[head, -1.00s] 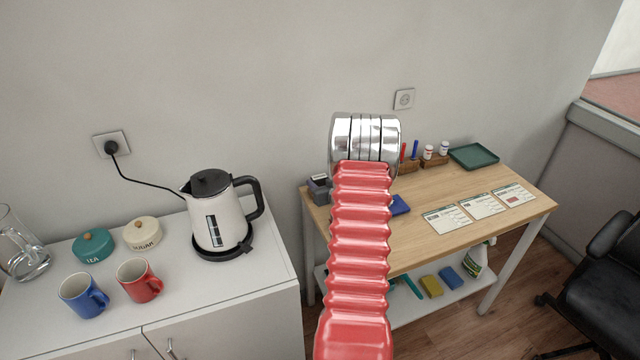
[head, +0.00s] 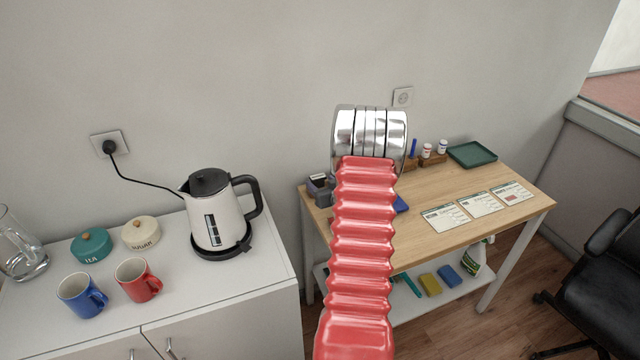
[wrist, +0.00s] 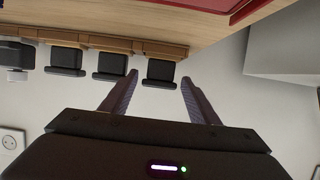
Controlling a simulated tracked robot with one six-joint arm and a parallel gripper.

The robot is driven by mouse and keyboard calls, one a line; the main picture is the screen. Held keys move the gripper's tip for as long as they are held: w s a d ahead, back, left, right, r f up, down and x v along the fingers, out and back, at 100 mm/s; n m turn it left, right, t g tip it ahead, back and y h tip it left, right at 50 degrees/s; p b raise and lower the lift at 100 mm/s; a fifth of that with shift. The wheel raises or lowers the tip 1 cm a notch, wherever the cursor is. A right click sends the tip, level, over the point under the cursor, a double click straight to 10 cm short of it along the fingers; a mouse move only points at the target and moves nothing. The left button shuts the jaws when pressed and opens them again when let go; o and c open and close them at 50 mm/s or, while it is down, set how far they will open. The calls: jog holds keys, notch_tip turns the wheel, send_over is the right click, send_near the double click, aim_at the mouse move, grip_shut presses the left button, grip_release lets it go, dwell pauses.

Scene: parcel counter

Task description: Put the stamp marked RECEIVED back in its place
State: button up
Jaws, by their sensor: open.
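In the wrist view, my gripper (wrist: 152,88) is open with nothing between its fingertips. Just ahead of the fingertips is a dark block-shaped stamp (wrist: 160,72) at a wooden rack (wrist: 120,43). Two more dark stamps (wrist: 66,60) (wrist: 109,66) sit beside it in a row, with a grey-black item (wrist: 14,56) at the far left. No marking can be read, so I cannot tell which one says RECEIVED. In the head view, dark items (head: 323,197) show at the desk's left end; my arm hides my gripper and most of the rack.
The wooden desk (head: 470,183) holds form cards (head: 481,203), a green tray (head: 473,154), a blue pad (head: 401,204) and small bottles (head: 442,147). A red flat thing (wrist: 258,8) edges the wrist view. The wall with an outlet (head: 403,97) is close behind.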

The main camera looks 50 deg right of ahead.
jog(key=shift+v, duration=1.15)
jog(key=shift+o, duration=0.7)
jog(key=o, duration=0.4)
jog(key=shift+o, duration=0.2)
jog(key=shift+s, duration=0.1)
jog(key=v, duration=1.3)
jog(key=shift+s+a, duration=0.2)
jog(key=shift+s, duration=0.05)
jog(key=shift+w+r, duration=0.1)
jog(key=shift+r, duration=0.05)
